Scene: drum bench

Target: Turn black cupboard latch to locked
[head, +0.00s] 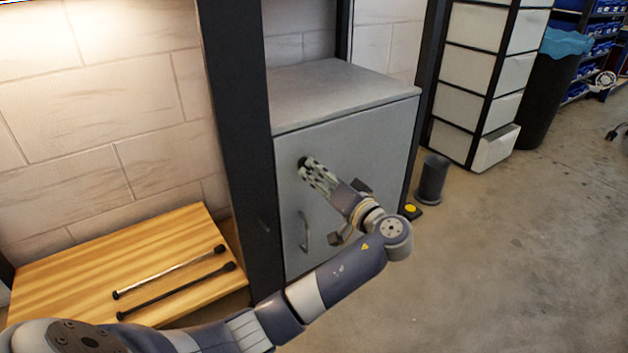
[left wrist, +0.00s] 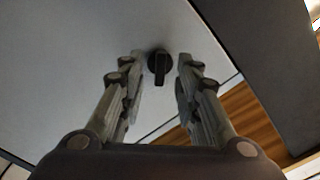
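The grey cupboard (head: 345,150) stands against the wall with its door shut. The black latch (left wrist: 159,65) is on the door's face, and its handle points down in the left wrist view. In the head view it is mostly hidden behind the gripper's tips (head: 303,161). My left gripper (head: 310,170) is at the upper left of the door. In the left wrist view its two fingers (left wrist: 158,72) are apart, one on each side of the latch, with gaps showing. My right gripper is not in view.
A curved door handle (head: 304,232) is below the latch. A dark post (head: 245,140) stands close at the cupboard's left. A wooden bench (head: 130,265) holds two rods. A grey cylinder (head: 432,178) and drawers (head: 480,90) are at the right; the floor there is mostly clear.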

